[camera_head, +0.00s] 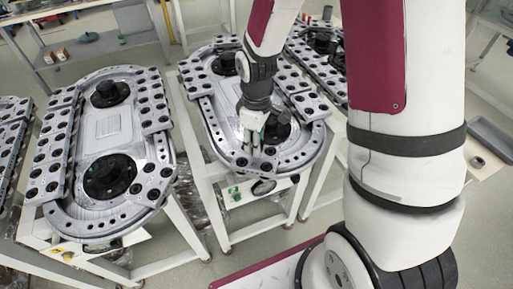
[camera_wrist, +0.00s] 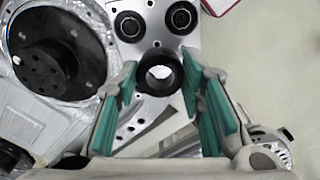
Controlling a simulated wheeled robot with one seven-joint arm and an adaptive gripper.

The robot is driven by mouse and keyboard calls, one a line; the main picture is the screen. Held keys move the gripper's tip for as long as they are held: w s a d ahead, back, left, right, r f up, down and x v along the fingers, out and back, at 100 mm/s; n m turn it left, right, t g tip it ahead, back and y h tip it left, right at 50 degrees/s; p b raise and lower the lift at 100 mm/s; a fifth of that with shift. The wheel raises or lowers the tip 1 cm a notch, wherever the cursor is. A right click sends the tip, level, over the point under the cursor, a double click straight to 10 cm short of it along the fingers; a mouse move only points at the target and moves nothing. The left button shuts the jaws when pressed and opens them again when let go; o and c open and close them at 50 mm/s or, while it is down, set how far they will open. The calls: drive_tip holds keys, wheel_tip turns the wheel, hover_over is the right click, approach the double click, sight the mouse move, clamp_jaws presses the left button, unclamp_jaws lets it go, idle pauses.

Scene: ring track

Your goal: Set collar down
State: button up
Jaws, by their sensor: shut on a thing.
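The collar (camera_wrist: 159,91) is a black ring with an open centre, held between the teal-padded fingertips of my gripper (camera_wrist: 158,76) in the wrist view. Metal shows through its hole. My gripper also shows in the head view (camera_head: 251,142), pointing down over the near end of the middle ring track (camera_head: 222,118). The collar is too small and covered to make out there. In the wrist view it is over or on the track's metal plate (camera_wrist: 150,32), close to two black collars. Whether it touches the plate cannot be told.
A large black round hub (camera_wrist: 58,55) is left of the held collar. Another ring track (camera_head: 113,130) stands at the left, with an aisle between. A grey tray (camera_head: 492,138) is at the right edge, with a small dark ring (camera_head: 478,162) near it.

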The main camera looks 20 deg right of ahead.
drive_tip(key=shift+f, duration=1.65)
drive_tip(key=shift+f, duration=0.1)
drive_tip(key=o, duration=1.3)
drive_tip(key=shift+c, duration=0.2)
